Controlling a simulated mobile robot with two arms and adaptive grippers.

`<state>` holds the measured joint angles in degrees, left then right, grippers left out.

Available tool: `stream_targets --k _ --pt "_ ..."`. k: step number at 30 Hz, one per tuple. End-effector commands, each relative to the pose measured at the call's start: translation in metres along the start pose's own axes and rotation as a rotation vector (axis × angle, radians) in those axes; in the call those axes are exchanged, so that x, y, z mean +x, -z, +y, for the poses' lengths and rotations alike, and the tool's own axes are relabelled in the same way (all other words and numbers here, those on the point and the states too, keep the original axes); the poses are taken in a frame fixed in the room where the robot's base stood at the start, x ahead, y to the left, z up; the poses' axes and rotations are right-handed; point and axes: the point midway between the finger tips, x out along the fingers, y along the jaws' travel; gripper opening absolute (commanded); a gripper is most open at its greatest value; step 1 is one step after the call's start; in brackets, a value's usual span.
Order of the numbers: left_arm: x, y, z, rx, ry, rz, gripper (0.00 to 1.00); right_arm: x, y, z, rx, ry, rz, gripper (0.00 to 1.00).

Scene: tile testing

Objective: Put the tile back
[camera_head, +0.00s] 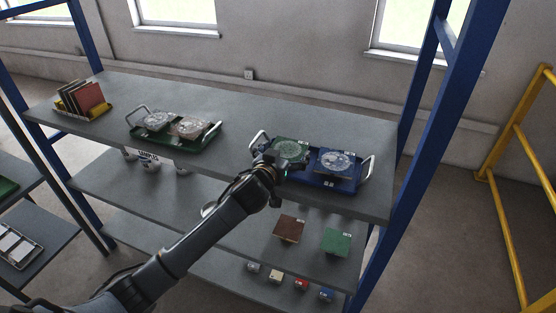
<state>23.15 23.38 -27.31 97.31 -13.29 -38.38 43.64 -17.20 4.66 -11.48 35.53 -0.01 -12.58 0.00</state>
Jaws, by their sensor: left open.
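A blue tray (318,180) with two pale handles stands on the top shelf, holding a greenish patterned piece (291,150) on its left and a blue-grey round piece (337,161) on its right. I cannot tell whether the greenish piece is a tile. My left gripper (284,167) is open at the near left part of the tray, just in front of the greenish piece. Its fingertips are too small to show contact. A brown tile (289,228) and a green tile (336,242) stand on the shelf below. Several tiles (87,97) stand in a yellow rack (68,106) at the far left.
A blue upright post (421,130) borders the shelf on the right. Small coloured items (301,284) sit lower down. A yellow rail (508,190) stands far right.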

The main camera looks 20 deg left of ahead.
Motion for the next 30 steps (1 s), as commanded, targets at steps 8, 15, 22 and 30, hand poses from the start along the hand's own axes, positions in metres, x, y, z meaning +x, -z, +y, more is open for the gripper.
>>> stream_targets --k 8,15,22,30 --pt "-0.045 -0.005 0.0 0.0 -0.001 -0.003 1.0 0.01 0.0 0.001 0.001 -0.002 0.001 0.4" --pt "-0.088 -0.004 0.001 0.0 -0.002 -0.003 1.0 0.017 -0.001 0.001 0.001 -0.002 0.001 0.4" --pt "-0.112 -0.003 0.0 0.0 -0.001 -0.003 1.0 0.02 -0.001 0.001 0.001 -0.001 0.001 0.4" --pt "-0.116 -0.002 0.0 0.0 0.0 -0.003 1.0 0.021 -0.001 -0.001 0.001 0.001 0.001 0.4"
